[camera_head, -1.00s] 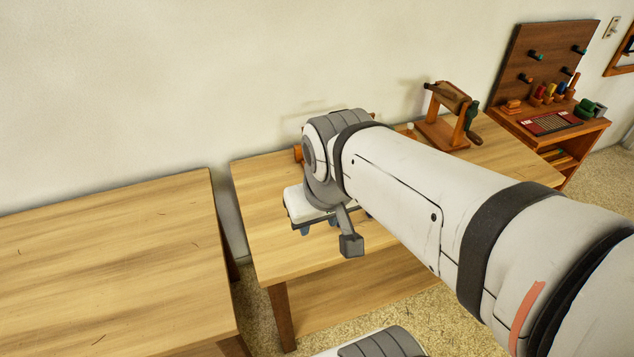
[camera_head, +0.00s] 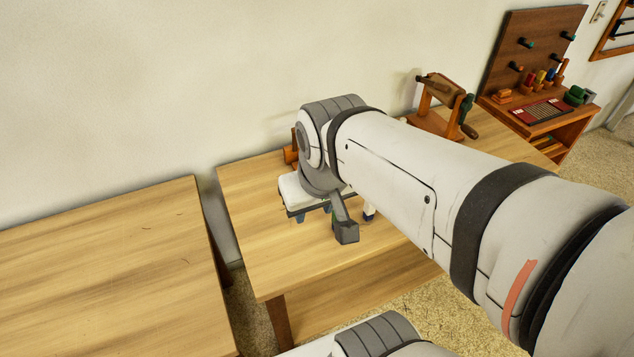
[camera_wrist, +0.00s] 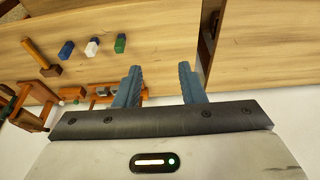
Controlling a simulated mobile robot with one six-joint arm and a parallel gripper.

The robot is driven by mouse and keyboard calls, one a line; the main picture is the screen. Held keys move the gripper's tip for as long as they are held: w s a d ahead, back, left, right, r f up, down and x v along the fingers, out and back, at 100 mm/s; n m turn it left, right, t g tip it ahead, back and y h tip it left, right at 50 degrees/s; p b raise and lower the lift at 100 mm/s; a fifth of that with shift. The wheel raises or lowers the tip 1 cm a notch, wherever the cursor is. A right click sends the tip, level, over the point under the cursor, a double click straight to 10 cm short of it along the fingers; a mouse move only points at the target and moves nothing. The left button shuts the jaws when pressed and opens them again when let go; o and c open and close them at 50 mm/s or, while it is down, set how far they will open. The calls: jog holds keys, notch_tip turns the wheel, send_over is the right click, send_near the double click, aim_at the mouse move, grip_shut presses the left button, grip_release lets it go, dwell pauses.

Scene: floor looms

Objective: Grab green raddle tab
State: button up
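The green tab (camera_wrist: 120,43) is a small upright block on the wooden table, seen in the wrist view ahead of my gripper and left of its fingers. A white and blue tab (camera_wrist: 92,47) and a blue tab (camera_wrist: 66,50) stand in a row to its left. My gripper (camera_wrist: 159,82) is open, with nothing between its two blue-grey fingers, and apart from the tabs. In the head view my gripper (camera_head: 313,214) is over the table's left part, partly hidden by my arm. A white and blue tab (camera_head: 369,213) shows beside my arm; the green tab is not clear there.
A wooden winder with a crank (camera_head: 440,107) stands at the table's back right. A pegboard (camera_head: 527,50) and shelf are beyond it. A bare table (camera_head: 110,265) is at left, across a narrow gap. In the wrist view a wooden mallet-like tool (camera_wrist: 42,57) lies left of the tabs.

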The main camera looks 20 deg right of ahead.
jog(key=shift+o, duration=1)
jog(key=shift+w+f, duration=0.15)
jog(key=shift+f, duration=0.05)
jog(key=shift+o, duration=0.8)
jog(key=w+d+f+b, duration=0.3)
jog(key=w+f+b, duration=0.2)
jog(key=f+b, duration=0.2)
jog(key=w+d+f+b, duration=0.4)
jog(key=w+f+b, duration=0.1)
jog(key=f+b, duration=0.3)
jog(key=shift+t, duration=0.6)
jog(key=shift+w+d+f+b, duration=1.4)
jog(key=shift+w+f+b, duration=0.15)
jog(key=shift+f, duration=1.25)
jog(key=shift+w+d+f+b, duration=1.4)
jog(key=shift+w+f, duration=0.2)
jog(key=shift+f, duration=1.25)
jog(key=shift+w+d+f+b, duration=1.35)
jog(key=shift+w+f+b, duration=0.2)
jog(key=shift+f, duration=1.25)
